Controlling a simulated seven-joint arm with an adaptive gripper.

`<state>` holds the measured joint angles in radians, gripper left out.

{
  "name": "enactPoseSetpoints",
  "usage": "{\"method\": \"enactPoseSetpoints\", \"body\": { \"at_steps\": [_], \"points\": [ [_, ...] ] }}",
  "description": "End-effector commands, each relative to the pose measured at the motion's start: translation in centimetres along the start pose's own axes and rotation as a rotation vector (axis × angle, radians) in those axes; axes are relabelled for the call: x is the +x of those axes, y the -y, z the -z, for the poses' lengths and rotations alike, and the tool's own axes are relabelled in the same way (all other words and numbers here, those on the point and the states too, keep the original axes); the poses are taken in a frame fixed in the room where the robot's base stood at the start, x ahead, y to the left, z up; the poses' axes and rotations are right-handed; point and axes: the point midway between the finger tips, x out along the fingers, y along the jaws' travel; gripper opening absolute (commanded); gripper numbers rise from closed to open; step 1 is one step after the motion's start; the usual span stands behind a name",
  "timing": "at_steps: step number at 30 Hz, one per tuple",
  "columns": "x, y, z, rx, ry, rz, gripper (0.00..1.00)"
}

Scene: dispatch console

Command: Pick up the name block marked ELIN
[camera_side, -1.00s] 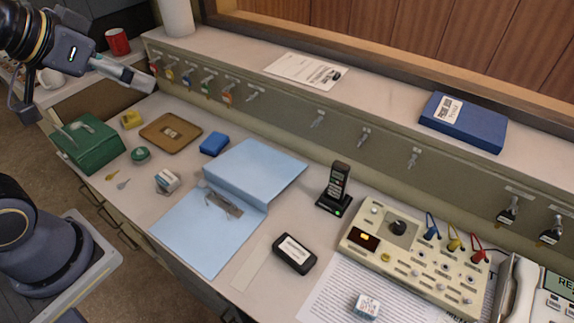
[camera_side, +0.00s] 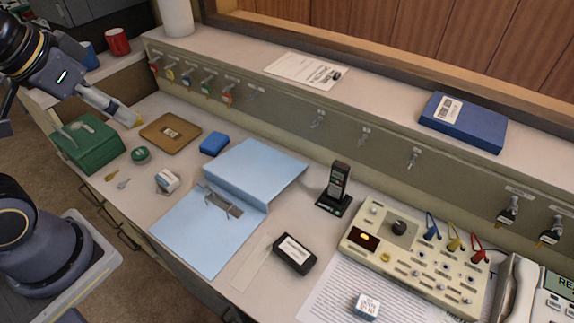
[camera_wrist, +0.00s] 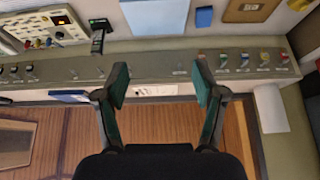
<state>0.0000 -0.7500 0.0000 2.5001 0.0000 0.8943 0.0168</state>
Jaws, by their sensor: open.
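A small white block with dark print (camera_side: 366,307) lies on the printed sheet at the front right in the side view. Another small white and blue block (camera_side: 167,181) sits left of the blue binder. The lettering on both is too small to read, so I cannot tell which is marked ELIN. My gripper (camera_side: 133,117) is above the far left of the desk, far from the first block. In the wrist view my gripper (camera_wrist: 162,86) is open, with nothing between its fingers; neither white block can be made out there.
The open blue binder (camera_side: 190,240) fills the middle. A cordless phone (camera_side: 337,186), black device (camera_side: 294,254) and switch panel (camera_side: 410,262) stand to its right. A green box (camera_side: 88,145) and brown tray (camera_side: 158,139) are at left. Keys hang along the ledge.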

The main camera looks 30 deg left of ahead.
Motion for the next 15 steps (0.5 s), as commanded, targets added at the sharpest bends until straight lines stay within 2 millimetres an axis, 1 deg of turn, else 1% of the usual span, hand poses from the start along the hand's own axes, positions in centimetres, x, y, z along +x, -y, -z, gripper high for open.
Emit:
{"method": "enactPoseSetpoints", "body": {
  "at_steps": [2, 4, 5, 6, 8, 9, 11, 12, 14, 15],
  "points": [
    [-0.1, 0.1, 1.2, 0.046, -0.054, 0.005, 0.69],
    [-0.9, 0.0, 4.0, 0.126, -0.15, 0.022, 0.69],
    [-0.9, -0.3, 5.5, 0.177, -0.185, 0.032, 0.69],
    [-0.5, -1.1, 7.3, 0.249, -0.214, 0.037, 0.69],
    [0.3, -2.5, 9.6, 0.35, -0.243, 0.036, 0.69],
    [1.1, -3.6, 11.0, 0.419, -0.257, 0.029, 0.69],
    [2.5, -5.7, 12.8, 0.518, -0.274, 0.012, 0.69],
    [3.6, -7.4, 13.9, 0.586, -0.283, -0.006, 0.69],
    [5.7, -10.2, 15.1, 0.687, -0.292, -0.043, 0.69],
    [7.2, -12.4, 15.7, 0.753, -0.298, -0.074, 0.69]
  ]
}}
